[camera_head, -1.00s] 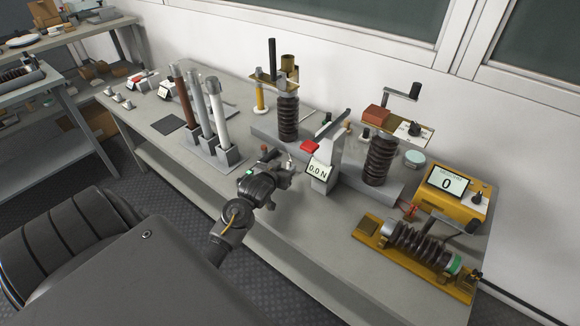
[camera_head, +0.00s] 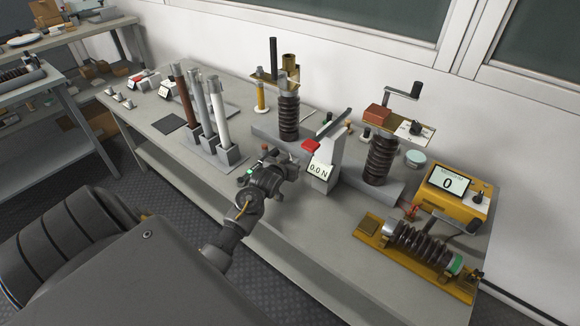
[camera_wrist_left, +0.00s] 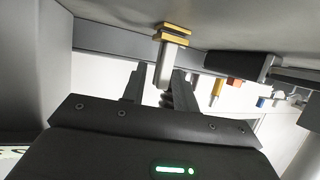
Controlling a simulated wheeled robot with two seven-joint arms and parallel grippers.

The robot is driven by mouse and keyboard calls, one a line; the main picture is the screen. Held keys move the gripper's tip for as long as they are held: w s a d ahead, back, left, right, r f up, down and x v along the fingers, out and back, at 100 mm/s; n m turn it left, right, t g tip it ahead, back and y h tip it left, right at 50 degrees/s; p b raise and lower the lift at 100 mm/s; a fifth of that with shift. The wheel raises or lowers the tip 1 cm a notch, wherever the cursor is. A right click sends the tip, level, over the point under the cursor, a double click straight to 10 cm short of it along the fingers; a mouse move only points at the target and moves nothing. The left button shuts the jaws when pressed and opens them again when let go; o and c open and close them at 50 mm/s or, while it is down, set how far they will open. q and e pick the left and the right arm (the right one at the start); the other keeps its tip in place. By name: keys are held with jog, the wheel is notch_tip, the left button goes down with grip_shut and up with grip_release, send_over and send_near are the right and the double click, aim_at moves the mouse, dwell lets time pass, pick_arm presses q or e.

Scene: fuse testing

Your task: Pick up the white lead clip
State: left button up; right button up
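My left gripper (camera_head: 286,167) is over the front part of the workbench, just left of the grey force-gauge stand. In the left wrist view, a pale grey-white piece with brass-coloured jaws (camera_wrist_left: 167,62), which looks like the white lead clip, shows between the two fingers (camera_wrist_left: 161,84). The fingers stand apart, with a visible gap between the left finger and the clip. The right finger looks close to it, but contact cannot be told. In the head view the clip is not distinguishable behind the gripper. My right gripper is not in view.
The gauge display reading 0.0 N (camera_head: 319,169) stands close right of the gripper. Several tall fuse tubes in grey bases (camera_head: 226,157) stand to the left. A ribbed dark column (camera_head: 289,117) is behind. A yellow meter (camera_head: 456,192) and yellow fixture (camera_head: 372,228) are at right.

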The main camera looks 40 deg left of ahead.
pick_arm(q)
grip_shut()
